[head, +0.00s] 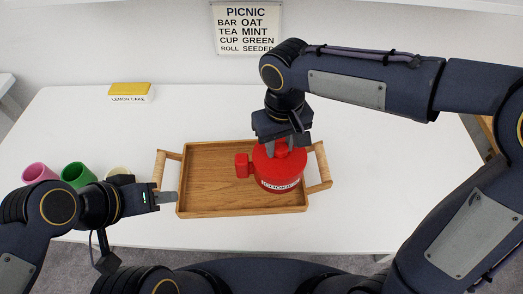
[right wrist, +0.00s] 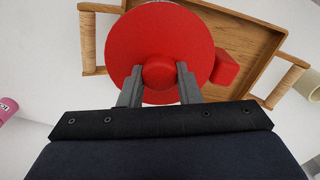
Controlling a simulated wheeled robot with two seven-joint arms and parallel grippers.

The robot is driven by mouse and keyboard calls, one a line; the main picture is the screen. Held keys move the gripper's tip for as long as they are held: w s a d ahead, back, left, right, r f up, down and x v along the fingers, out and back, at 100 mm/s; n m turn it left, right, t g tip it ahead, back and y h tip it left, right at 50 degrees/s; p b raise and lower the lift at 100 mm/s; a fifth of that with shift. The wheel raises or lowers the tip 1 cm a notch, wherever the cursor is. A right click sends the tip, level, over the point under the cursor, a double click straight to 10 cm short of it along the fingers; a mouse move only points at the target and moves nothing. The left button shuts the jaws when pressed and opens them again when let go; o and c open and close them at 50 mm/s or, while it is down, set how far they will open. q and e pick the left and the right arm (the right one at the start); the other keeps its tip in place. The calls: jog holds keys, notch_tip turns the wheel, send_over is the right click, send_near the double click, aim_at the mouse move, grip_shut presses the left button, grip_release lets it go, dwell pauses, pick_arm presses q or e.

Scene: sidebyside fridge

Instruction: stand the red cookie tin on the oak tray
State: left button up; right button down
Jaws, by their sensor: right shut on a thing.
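The red cookie tin (head: 279,172) is a round can with a pale label and a knob on its lid. My right gripper (head: 284,146) is shut on that knob from above; the knob shows between the fingers in the right wrist view (right wrist: 159,73). The tin appears upright at the right end of the oak tray (head: 215,175), overlapping its right edge in the picture. I cannot tell whether its base touches the tray. A small red block (head: 242,165) shows at the tin's left side. My left gripper (head: 167,197) is by the tray's left end, apparently empty; its opening is unclear.
A pink cup (head: 39,173), a green cup (head: 77,175) and a partly hidden cream cup (head: 119,171) are at the left. A yellow block (head: 129,89) labelled lemon cake sits at the back left. A picnic sign (head: 246,27) hangs behind. The tray's left part is bare.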

jog(key=w+a+f, duration=0.1)
jog(key=f, duration=0.1)
jog(key=w+a+f, duration=0.1)
jog(key=f, duration=0.1)
jog(key=w+a+f, duration=0.1)
jog(key=w+f, duration=0.1)
jog(key=shift+w, duration=0.1)
jog(key=shift+f, duration=1.55)
jog(key=shift+f, duration=0.2)
jog(key=c, duration=1.1)
grip_release()
jog(key=shift+o, duration=0.2)
jog(key=shift+r, duration=0.2)
